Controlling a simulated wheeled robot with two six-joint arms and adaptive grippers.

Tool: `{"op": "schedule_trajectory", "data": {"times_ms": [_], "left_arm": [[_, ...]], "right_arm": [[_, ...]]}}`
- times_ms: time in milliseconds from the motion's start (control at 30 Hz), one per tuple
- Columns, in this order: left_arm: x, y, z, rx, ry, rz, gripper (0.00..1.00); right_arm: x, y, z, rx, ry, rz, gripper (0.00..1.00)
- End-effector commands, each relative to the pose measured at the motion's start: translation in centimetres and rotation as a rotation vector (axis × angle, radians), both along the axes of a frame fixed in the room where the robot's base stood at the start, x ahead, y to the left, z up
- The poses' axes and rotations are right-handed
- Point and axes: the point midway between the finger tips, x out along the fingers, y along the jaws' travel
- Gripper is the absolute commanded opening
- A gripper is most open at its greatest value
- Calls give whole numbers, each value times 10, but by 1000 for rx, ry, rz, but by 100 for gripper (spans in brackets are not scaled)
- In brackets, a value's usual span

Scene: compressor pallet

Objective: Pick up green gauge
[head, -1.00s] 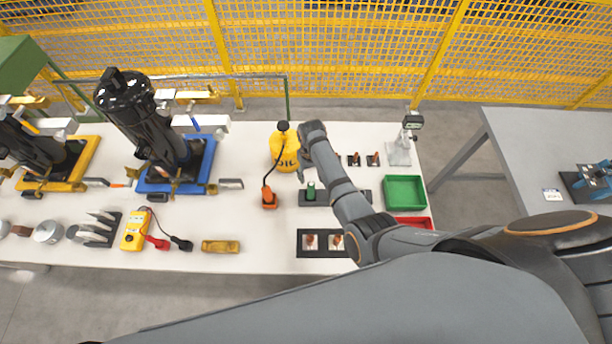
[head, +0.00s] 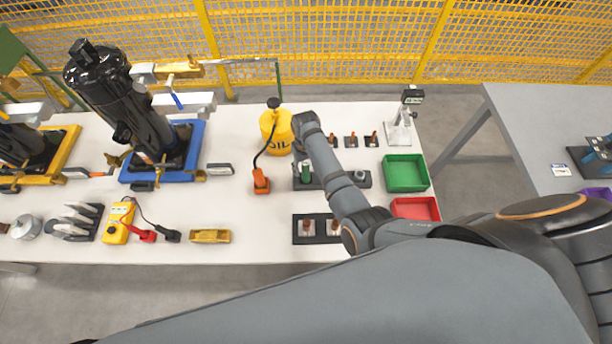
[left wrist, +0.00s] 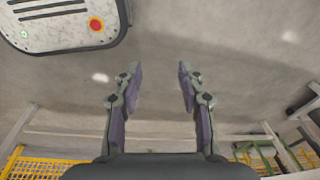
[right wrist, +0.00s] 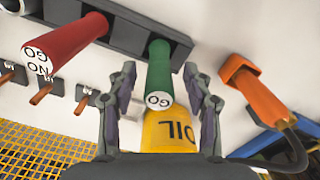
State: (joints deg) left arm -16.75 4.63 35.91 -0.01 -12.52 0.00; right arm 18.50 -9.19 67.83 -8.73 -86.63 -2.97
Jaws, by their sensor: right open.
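The green gauge (right wrist: 159,75) stands in a dark rack (right wrist: 120,25) and has "GO" on its end face. It also shows partly in the head view (head: 306,176), beside my right gripper. In the right wrist view my right gripper (right wrist: 160,88) is open, with one finger on each side of the gauge's near end. I cannot tell whether the fingers touch it. A red gauge (right wrist: 68,42) marked "NO GO" is in the same rack, to the left. My left gripper (left wrist: 156,78) is open and empty, away from the table.
A yellow oil can (head: 277,132) stands just behind the rack. An orange-handled tool (head: 261,181) with a black cord lies left of it. A green bin (head: 404,173) and a red bin (head: 416,208) are to the right. A yellow mesh fence (head: 320,45) runs behind.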

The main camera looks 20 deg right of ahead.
Motion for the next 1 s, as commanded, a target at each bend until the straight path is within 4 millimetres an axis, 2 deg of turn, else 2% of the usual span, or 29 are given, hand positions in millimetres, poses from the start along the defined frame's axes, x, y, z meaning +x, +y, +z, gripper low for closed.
{"op": "schedule_trajectory", "data": {"times_ms": [33, 133, 200, 433, 800, 1000], "left_arm": [[-6, 0, -21, -1, 9, 1, 40], [-15, -1, -38, 0, 22, 1, 40], [-17, -1, -42, -1, 26, 2, 40], [-13, -1, -38, -2, 20, 1, 40], [-9, -1, -37, -2, 15, 1, 40], [-9, -1, -38, -2, 14, 1, 40]], "right_arm": [[-1, -1, -19, 0, 0, 0, 51], [-1, -1, -32, 0, -2, 0, 51], [-1, -1, -35, 0, -2, 0, 51], [-1, -1, -30, 0, -1, 0, 49], [-1, -1, -31, 0, -1, 0, 0], [-1, -1, -31, 0, -1, 0, 0]]}}
